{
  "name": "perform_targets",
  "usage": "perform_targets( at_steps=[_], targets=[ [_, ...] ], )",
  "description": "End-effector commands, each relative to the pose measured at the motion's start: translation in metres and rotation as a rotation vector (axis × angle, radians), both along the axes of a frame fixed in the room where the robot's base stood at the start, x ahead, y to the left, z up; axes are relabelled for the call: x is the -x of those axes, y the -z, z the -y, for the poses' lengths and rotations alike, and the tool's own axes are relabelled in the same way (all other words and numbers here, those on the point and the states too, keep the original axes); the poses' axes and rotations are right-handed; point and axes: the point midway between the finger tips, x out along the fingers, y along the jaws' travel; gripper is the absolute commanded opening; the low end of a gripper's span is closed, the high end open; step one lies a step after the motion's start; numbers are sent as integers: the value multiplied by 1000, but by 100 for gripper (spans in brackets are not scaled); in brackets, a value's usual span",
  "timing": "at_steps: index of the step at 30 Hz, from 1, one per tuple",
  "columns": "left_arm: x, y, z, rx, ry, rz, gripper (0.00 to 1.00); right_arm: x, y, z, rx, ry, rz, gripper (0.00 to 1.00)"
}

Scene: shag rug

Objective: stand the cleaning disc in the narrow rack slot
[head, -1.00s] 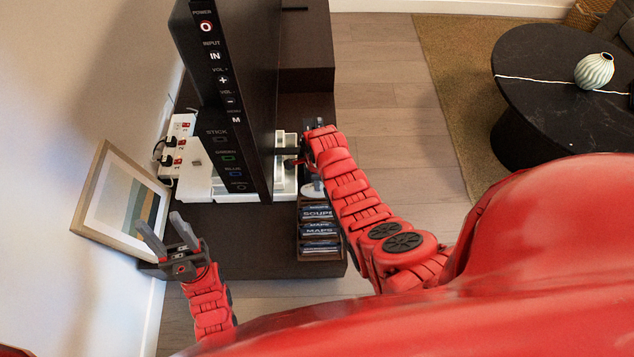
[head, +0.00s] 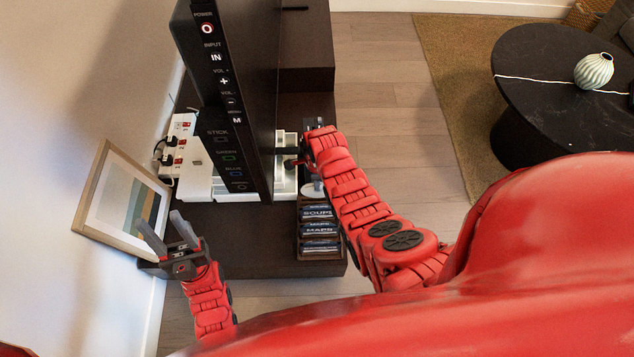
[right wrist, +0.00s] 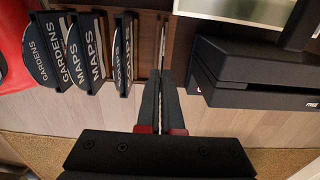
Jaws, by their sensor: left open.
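The cleaning disc (right wrist: 162,45) shows nearly edge-on in the right wrist view, as a thin upright line between the fingers of my right gripper (right wrist: 160,88). The gripper is shut on it. The disc is at the end of the brown rack (right wrist: 143,62), beside the labelled cases; I cannot tell whether it touches the slot's floor. In the head view the rack (head: 299,257) stands at the cabinet's right edge, with a pale disc-like shape (head: 312,189) at its far end. The right fingertips are hidden there by my arm. My left gripper (head: 162,229) is open and empty, near the picture frame.
Several cases (right wrist: 88,50) labelled GARDENS and MAPS fill the rack's other slots. A tall black screen (head: 240,100) stands left of my right arm. A framed picture (head: 125,197) leans on the wall, and a power strip (head: 180,140) lies behind the screen.

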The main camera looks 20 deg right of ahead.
Motion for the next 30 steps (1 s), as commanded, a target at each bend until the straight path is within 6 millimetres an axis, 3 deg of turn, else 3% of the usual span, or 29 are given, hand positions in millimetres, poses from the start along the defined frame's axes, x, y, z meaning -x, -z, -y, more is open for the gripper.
perform_targets(
  at_steps=[30],
  targets=[
    [0, 13, 0, 0, 0, 0, 50, 0, 24, 0, 0, 0, 0, 0]
  ],
)
